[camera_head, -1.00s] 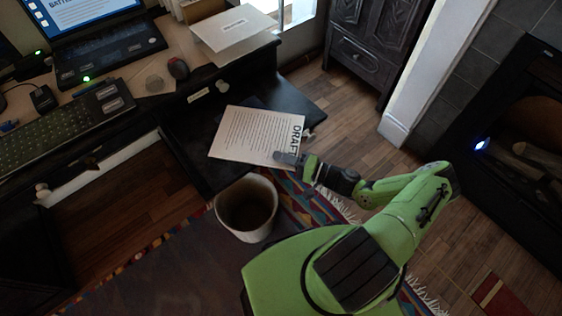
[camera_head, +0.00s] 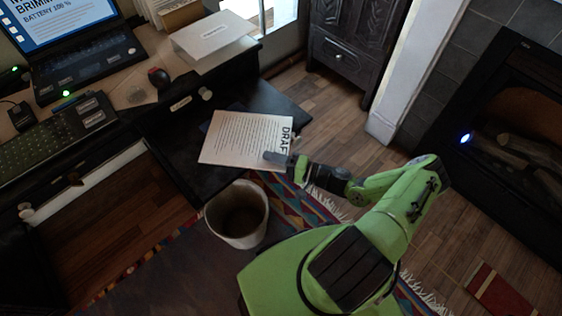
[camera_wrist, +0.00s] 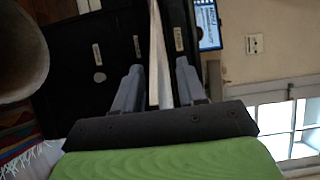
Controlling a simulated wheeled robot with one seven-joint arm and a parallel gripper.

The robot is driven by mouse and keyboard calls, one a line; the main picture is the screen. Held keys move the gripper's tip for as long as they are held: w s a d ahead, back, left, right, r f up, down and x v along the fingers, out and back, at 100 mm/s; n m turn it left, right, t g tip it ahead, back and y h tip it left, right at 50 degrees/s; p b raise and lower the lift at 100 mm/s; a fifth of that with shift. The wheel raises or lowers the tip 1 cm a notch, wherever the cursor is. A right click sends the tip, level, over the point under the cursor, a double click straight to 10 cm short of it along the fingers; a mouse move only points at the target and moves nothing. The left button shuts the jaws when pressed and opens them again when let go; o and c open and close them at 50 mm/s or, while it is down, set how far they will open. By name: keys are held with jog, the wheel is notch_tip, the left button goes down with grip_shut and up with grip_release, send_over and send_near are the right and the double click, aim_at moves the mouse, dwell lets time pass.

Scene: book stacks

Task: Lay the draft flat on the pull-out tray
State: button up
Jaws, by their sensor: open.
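The draft (camera_head: 240,140) is a white printed sheet with "DRAFT" along its right side. In the head view it overlaps the black pull-out tray (camera_head: 292,112), whose dark surface shows past the sheet's far right corner. My gripper (camera_head: 277,158) is at the sheet's near right corner. In the wrist view the draft (camera_wrist: 157,60) is edge-on between my two open fingers (camera_wrist: 158,88), with gaps beside it. I cannot tell whether the draft touches the tray; the surface under it is hidden.
A pale bin (camera_head: 238,238) stands on the rug just below the tray.

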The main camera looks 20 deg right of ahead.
jog(key=p+v, duration=0.1)
jog(key=v, duration=1.4)
jog(key=shift+s+d+p, duration=0.3)
